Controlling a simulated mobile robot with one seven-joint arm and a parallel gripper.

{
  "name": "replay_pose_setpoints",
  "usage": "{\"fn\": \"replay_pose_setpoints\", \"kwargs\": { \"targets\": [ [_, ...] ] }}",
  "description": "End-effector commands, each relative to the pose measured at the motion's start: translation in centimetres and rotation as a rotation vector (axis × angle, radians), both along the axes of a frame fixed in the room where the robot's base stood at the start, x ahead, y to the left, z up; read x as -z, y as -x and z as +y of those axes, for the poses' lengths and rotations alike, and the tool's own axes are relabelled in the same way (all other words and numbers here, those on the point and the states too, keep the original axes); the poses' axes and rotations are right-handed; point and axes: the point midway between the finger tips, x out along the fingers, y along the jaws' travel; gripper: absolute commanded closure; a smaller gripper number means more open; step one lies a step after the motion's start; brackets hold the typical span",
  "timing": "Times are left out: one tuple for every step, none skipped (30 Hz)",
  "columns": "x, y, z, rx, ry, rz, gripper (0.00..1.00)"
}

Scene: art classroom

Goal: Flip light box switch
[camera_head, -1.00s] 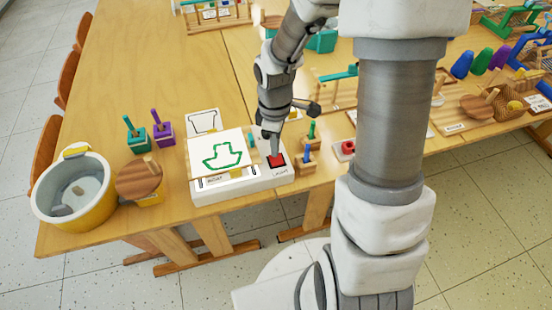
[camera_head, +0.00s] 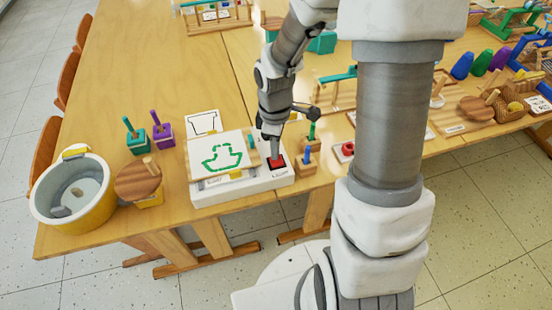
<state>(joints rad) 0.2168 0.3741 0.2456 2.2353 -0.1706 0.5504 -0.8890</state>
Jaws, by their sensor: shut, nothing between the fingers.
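The white light box (camera_head: 230,191) lies near the front edge of the wooden table. A sheet with a green boat outline (camera_head: 222,157) lies on top of it. The red switch (camera_head: 277,163) sits in a dark frame at the box's right end. My gripper (camera_head: 275,161) points down with its shut fingertips at the red switch and covers part of it. The tips appear to touch the switch, but exact contact is hard to tell.
Small wooden blocks with green and blue pegs (camera_head: 307,160) stand just right of the box. Teal (camera_head: 136,143) and purple (camera_head: 162,134) blocks stand to its left. The table behind the left blocks is clear.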

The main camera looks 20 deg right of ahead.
Motion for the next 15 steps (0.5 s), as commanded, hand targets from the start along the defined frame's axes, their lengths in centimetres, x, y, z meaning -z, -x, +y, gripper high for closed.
{"fn": "replay_pose_setpoints", "kwargs": {
  "targets": [
    [-0.7, 0.0, 0.0, 0.000, 0.000, -0.001, 1.00],
    [-1.0, 0.0, 0.0, 0.000, 0.000, -0.001, 1.00],
    [-1.4, 0.0, 0.0, 0.000, 0.000, -0.001, 1.00],
    [-1.6, 0.0, 0.0, 0.000, 0.000, -0.001, 1.00],
    [-1.9, 0.0, 0.0, 0.000, 0.000, -0.001, 1.00],
    [-2.2, 0.0, 0.0, 0.000, 0.000, -0.001, 1.00],
    [-2.5, 0.0, 0.0, 0.000, 0.000, -0.001, 1.00],
    [-2.7, 0.0, 0.0, 0.000, 0.000, -0.002, 1.00],
    [-3.0, 0.0, 0.0, 0.000, 0.000, -0.002, 1.00],
    [-3.3, -0.1, 0.0, 0.000, 0.000, -0.002, 1.00],
    [-3.5, -0.1, 0.0, 0.000, 0.000, -0.002, 1.00],
    [-3.8, -0.1, 0.0, 0.000, 0.000, -0.002, 1.00],
    [-4.1, -0.1, 0.0, 0.000, 0.000, -0.002, 1.00],
    [-4.3, -0.1, 0.0, 0.000, 0.000, -0.002, 1.00],
    [-4.6, -0.1, 0.0, 0.000, 0.000, -0.002, 1.00]
  ]
}}
